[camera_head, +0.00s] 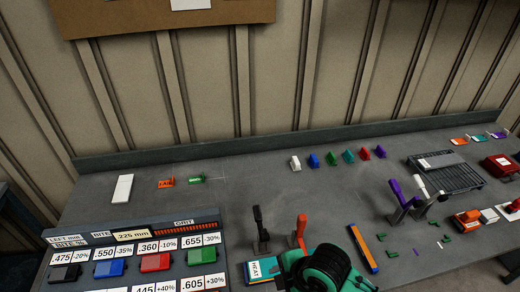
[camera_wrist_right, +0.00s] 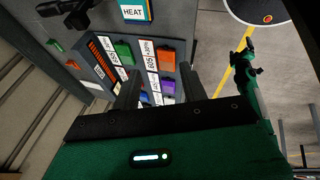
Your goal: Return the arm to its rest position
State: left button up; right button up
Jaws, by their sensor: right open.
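My right gripper (camera_wrist_right: 160,88) shows in the right wrist view, its two grey fingers apart with nothing seen held between them. Beyond the fingers is the button panel (camera_wrist_right: 125,62), apart from them as far as I can tell. In the head view a green and black part of my right arm (camera_head: 318,270) comes in at the bottom, right of the panel (camera_head: 140,232); the fingers are hidden there. My left gripper is not seen in the head view.
The grey bench (camera_head: 240,215) runs along the ribbed wall. A black lever (camera_head: 259,228) and an orange lever (camera_head: 300,230) stand close to my right arm.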

jog(key=s+d+f+m+h, duration=0.2)
jog(key=s+d+m, duration=0.3)
jog(key=d+m, duration=0.45)
jog(key=s+d+f+m+h, duration=0.2)
jog(key=s+d+m, duration=0.4)
jog(key=d+m, duration=0.35)
notch_tip(320, 180, down, 38)
jog(key=a+b, duration=0.1)
jog(key=b, duration=0.6)
jog(key=s+d+f+g+b, duration=0.1)
jog(key=s+f+b, duration=0.1)
jog(key=s+f, duration=0.8)
jog(key=s+d+f+b, duration=0.2)
jog(key=s+f, duration=0.7)
jog(key=f, duration=0.5)
jog(key=shift+s+d+f+g+h+b, duration=0.3)
jog(key=shift+s+f+g+b, duration=0.1)
jog(key=shift+b, duration=0.35)
